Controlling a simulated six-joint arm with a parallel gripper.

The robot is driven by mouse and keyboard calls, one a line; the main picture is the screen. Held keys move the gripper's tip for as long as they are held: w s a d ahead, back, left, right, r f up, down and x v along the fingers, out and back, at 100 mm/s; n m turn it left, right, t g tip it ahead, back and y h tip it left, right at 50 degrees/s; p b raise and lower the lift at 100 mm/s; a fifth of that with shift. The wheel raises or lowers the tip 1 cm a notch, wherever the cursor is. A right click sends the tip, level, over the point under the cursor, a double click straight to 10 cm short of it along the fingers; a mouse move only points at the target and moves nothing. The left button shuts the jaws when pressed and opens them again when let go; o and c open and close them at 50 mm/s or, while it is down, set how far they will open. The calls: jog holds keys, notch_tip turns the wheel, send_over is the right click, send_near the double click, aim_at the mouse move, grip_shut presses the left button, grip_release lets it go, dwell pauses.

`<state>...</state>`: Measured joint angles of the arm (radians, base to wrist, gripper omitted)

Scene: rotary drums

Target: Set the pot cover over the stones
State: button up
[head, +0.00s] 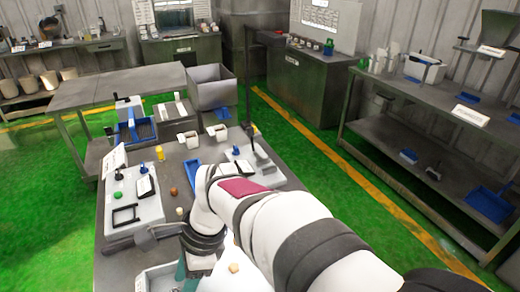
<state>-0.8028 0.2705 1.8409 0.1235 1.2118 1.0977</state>
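My arm reaches in from the lower right and ends over the near part of the grey workbench (205,172). My gripper (186,274) is at the lower edge of the view, pointing down beside a white tray (150,283). Its fingers are small and partly cut off, so I cannot tell whether it is open or holds anything. Small stone-like pieces lie on the bench: a brown one (173,191) and a pale one (180,211). A tan piece (234,268) shows beside my arm. I cannot pick out the pot cover with certainty.
A grey control box (148,212) with a green button stands left of my gripper. Another pale device (240,170) stands to the right. Two small white containers (188,139) (222,131), a yellow piece (160,153) and a blue rack (135,131) lie farther back.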

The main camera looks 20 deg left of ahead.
jog(key=x, duration=1.6)
jog(key=shift+s+a+r, duration=0.1)
jog(key=shift+a, duration=0.05)
jog(key=shift+c, duration=0.3)
grip_shut()
